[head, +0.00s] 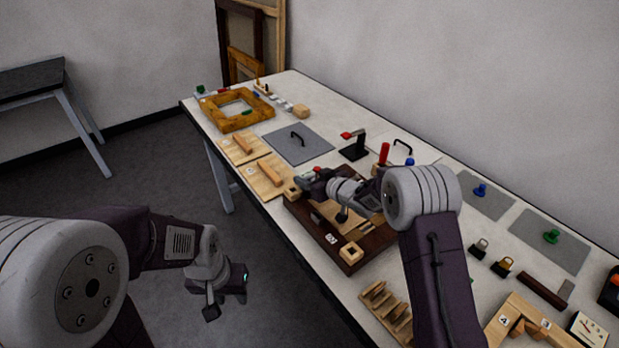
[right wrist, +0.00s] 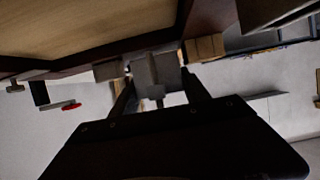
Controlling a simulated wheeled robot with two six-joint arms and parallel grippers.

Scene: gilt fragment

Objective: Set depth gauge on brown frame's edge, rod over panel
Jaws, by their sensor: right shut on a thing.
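The dark brown frame (head: 379,241) lies on the table beneath my right arm. In the right wrist view its rim (right wrist: 120,54) and the tan panel (right wrist: 85,25) inside it fill the upper left. My right gripper (head: 308,183) is over the far left part of the frame. It is shut on a grey blocky thing, which looks like the depth gauge (right wrist: 156,73). The rod cannot be made out, and contact with the frame cannot be judged. My left gripper (head: 226,288) hangs over the floor, left of the table, away from the frame; its jaw opening is unclear.
Small wooden blocks with square holes sit at the frame's corners, one at the near corner (head: 351,252). A grey mat with a black handle (head: 297,147) and a golden frame (head: 211,107) lie farther back. A slatted wooden rack (head: 386,310) stands nearer, left of my right arm.

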